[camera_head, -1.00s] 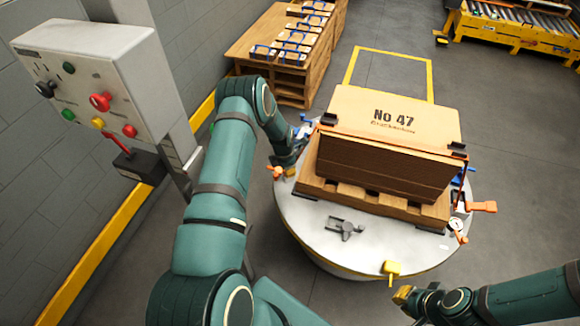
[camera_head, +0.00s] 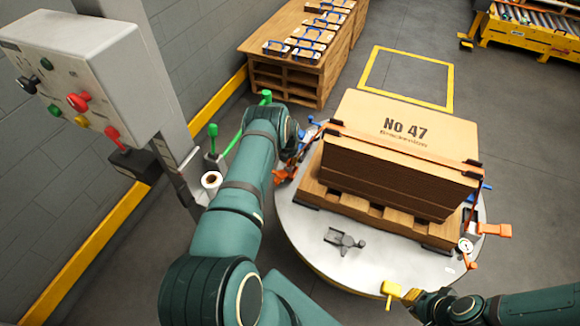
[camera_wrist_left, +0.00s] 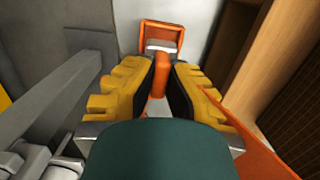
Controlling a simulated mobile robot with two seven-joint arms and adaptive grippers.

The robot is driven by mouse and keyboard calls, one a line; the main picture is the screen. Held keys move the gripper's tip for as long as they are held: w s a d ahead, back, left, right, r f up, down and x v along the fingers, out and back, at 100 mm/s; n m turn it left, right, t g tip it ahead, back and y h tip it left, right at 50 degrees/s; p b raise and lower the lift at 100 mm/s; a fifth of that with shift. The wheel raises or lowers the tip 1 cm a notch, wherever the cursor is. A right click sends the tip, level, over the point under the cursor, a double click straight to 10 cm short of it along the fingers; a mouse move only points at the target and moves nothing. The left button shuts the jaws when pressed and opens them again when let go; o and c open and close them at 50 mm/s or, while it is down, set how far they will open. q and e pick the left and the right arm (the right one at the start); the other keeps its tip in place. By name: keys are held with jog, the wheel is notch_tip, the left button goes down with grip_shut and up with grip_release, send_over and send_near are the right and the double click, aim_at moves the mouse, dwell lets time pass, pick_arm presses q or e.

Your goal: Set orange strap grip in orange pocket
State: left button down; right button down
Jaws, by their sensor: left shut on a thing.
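My left gripper (camera_wrist_left: 159,88) is shut on the orange strap grip (camera_wrist_left: 160,78) in the left wrist view. The far end of the grip overlaps an open orange frame, the orange pocket (camera_wrist_left: 178,38), with a pale inside. I cannot tell whether the grip is in it or just in front of it. The orange strap (camera_wrist_left: 278,133) runs to the lower right. In the head view, my left gripper (camera_head: 284,174) is small and partly hidden, at the left of the turntable by the stack. My right gripper (camera_head: 410,297) is beside a yellow handle (camera_head: 390,288); its jaws are unclear.
A control box (camera_head: 85,70) and post stand at left. A green handle (camera_head: 265,98) stands near my left arm.

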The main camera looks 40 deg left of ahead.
aim_at(290, 165)
pick_arm(q)
notch_tip(290, 165, down, 4)
jog(key=shift+r+b, duration=0.15)
jog(key=shift+b, duration=0.4)
jog(key=shift+r, duration=0.15)
jog(key=shift+f, duration=0.2)
jog(key=c, duration=1.2)
grip_release()
jog(key=shift+o, duration=0.3)
jog(key=shift+r, duration=0.1)
